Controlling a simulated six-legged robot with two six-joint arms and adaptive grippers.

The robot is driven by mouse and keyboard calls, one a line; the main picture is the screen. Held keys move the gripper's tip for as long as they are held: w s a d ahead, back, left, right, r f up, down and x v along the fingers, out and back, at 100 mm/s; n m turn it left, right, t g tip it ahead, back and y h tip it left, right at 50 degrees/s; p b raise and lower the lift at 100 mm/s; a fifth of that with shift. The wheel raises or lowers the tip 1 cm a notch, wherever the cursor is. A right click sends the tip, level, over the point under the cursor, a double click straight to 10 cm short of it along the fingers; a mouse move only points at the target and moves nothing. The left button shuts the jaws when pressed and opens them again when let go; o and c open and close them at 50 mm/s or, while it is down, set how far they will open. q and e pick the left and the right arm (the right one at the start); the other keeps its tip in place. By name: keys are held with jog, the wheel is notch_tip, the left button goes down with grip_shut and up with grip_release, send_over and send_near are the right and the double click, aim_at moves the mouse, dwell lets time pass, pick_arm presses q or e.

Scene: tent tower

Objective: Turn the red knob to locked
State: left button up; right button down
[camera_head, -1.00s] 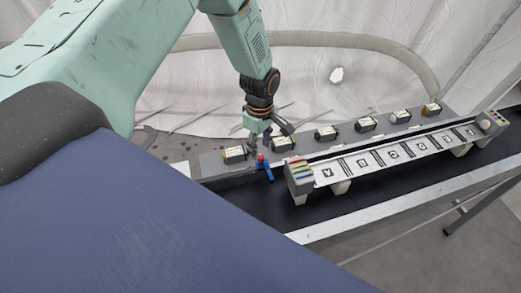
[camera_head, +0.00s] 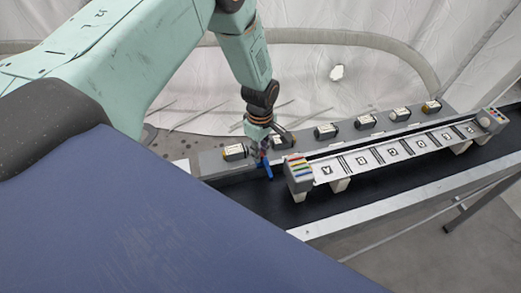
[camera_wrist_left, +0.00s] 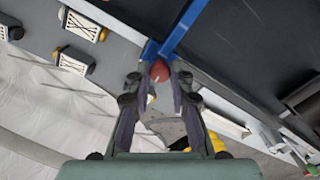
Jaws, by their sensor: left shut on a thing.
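The red knob (camera_wrist_left: 160,71) shows in the left wrist view between the two fingertips of my left gripper (camera_wrist_left: 158,82). My left gripper is shut on it. A blue bar (camera_wrist_left: 187,25) with a crosspiece lies right at the knob. In the head view my left gripper (camera_head: 260,152) reaches down over the grey rail, and the blue bar (camera_head: 267,171) shows just below its fingertips. The fingers mostly hide the knob there. I cannot read any locked mark. My right gripper is not in view.
A grey ledge (camera_head: 211,163) carries several small dark boxes with pale labels. A long panel with marked white tiles (camera_head: 390,153) stands to the right of the knob, with a colour-striped end block (camera_head: 298,172). A black belt surface (camera_head: 250,193) runs in front.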

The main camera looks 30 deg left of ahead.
pick_arm(q)
grip_shut()
jog(key=shift+m, duration=0.3)
jog(key=m+b, duration=0.1)
jog(key=m, duration=0.2)
jog(key=shift+w, duration=0.1)
jog(key=shift+r+m+b, duration=0.1)
jog(key=shift+m+b, duration=0.2)
jog(key=shift+m, duration=1.5)
jog(key=shift+o, duration=1.8)
grip_release()
jog(key=o, duration=0.3)
jog(key=shift+o, duration=0.2)
